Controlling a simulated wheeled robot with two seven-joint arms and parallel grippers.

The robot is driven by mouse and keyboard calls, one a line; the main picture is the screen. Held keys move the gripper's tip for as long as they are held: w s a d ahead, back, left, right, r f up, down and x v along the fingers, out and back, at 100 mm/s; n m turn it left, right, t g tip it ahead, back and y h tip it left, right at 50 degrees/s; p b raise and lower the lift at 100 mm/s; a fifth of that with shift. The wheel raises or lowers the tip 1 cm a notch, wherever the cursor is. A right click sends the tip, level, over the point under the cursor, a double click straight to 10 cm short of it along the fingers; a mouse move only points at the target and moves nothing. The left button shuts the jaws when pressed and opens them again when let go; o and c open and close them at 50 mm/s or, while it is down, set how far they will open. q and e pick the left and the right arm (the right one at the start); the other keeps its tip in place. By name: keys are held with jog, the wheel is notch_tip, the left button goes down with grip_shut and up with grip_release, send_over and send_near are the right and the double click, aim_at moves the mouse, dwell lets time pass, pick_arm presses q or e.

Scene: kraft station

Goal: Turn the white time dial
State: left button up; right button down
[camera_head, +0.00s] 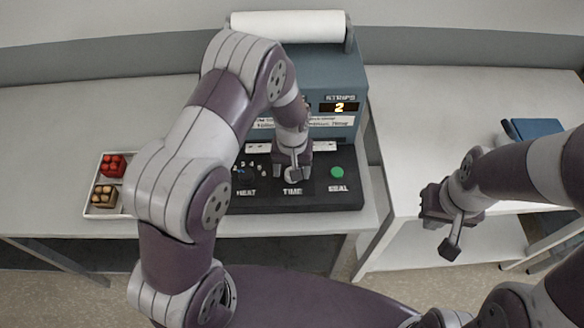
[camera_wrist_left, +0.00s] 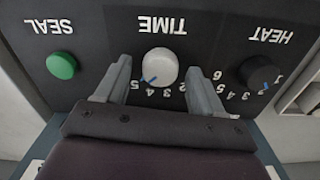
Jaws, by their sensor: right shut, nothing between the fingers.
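The white time dial (camera_wrist_left: 160,66) sits on the dark panel under the TIME label, seen upside down in the left wrist view. Its blue mark points to the lower left, near the printed 4 and 5. My left gripper (camera_wrist_left: 157,68) is open, with one finger on each side of the dial and a visible gap to each. In the head view my left gripper (camera_head: 292,165) is over the TIME area and mostly hides the dial. My right gripper (camera_head: 450,244) is shut and empty, out to the right of the station.
A black heat dial (camera_wrist_left: 258,72) and a green seal button (camera_wrist_left: 62,65) flank the time dial. The blue-grey machine (camera_head: 345,80) shows STRIPS 2 and carries a white roll (camera_head: 288,26). A tray (camera_head: 104,211) with red and tan pieces lies left. A blue object (camera_head: 537,128) is at right.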

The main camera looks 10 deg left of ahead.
pick_arm(q)
notch_tip(320, 180, up, 13)
jog(key=b, duration=0.2)
jog(key=shift+f+b, duration=0.15)
jog(key=shift+b, duration=0.15)
jog(key=s+a+m, duration=0.1)
jog(key=s+a, duration=0.2)
jog(key=s, duration=0.4)
jog(key=s+a+m+t, duration=0.1)
jog(key=s+a, duration=0.2)
jog(key=s, duration=0.4)
jog(key=shift+r, duration=0.35)
